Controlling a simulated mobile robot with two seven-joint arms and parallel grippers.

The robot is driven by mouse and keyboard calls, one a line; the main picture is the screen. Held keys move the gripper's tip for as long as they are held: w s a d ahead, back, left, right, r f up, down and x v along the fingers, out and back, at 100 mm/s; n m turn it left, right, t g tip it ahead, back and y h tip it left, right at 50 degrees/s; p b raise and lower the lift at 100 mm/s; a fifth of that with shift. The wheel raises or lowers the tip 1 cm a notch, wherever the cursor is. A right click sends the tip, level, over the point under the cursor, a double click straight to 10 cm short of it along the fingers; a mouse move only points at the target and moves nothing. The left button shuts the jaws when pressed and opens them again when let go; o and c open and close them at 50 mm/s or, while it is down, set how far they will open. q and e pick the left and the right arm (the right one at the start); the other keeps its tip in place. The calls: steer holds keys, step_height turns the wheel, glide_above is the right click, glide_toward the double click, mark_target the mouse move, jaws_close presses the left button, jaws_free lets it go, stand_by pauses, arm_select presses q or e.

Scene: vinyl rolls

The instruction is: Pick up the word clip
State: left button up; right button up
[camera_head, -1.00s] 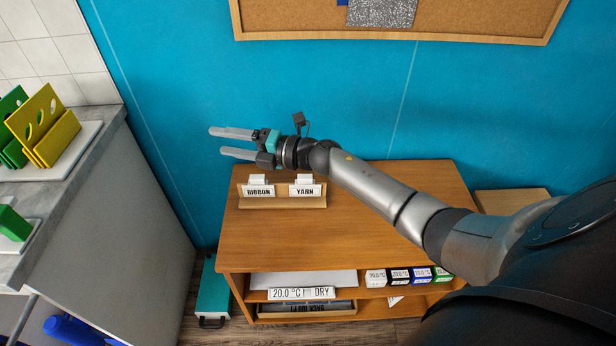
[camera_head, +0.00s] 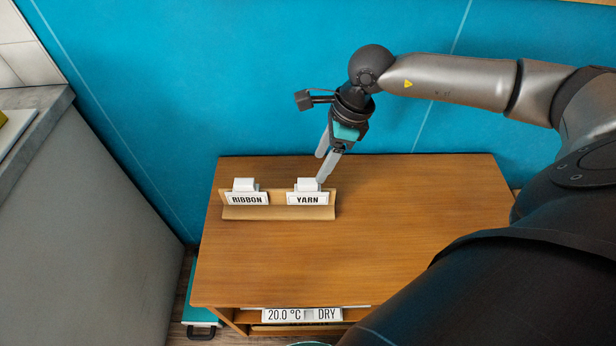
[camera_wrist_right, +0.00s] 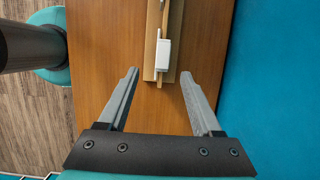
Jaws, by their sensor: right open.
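Two white word clips sit on a small wooden holder (camera_head: 278,212) on the table: the RIBBON clip (camera_head: 246,198) at the left and the YARN clip (camera_head: 307,199) at the right. My right gripper (camera_head: 321,168) points down, open, at the YARN clip's back right. In the right wrist view, a white clip (camera_wrist_right: 163,55), likely YARN, lies ahead between the lines of the open fingers (camera_wrist_right: 160,73). My left gripper is not in view.
The wooden table (camera_head: 400,240) is clear to the right and in front of the holder. The blue wall (camera_head: 240,90) stands close behind. A lower shelf carries a sign (camera_head: 303,315) reading 20.0 °C DRY. A grey counter side (camera_head: 80,200) stands left.

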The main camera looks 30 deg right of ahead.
mark_target(304, 190)
steer(key=b+x, duration=0.1)
steer(key=x, duration=0.5)
steer(key=shift+w, duration=0.1)
steer(key=shift+w+b+x, duration=0.1)
steer(key=shift+b+x, duration=0.45)
steer(key=shift+x, duration=0.45)
steer(key=shift+w+b+x, duration=0.15)
steer(key=shift+b+x, duration=0.35)
steer(key=shift+x, duration=0.5)
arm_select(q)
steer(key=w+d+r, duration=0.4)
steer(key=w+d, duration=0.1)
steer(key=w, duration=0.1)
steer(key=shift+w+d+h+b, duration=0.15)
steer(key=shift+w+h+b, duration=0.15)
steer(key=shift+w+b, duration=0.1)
arm_select(e)
steer(key=shift+x, duration=1)
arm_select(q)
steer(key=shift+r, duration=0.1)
arm_select(e)
steer(key=shift+a, duration=0.1)
steer(key=shift+r, duration=0.1)
jaws_close()
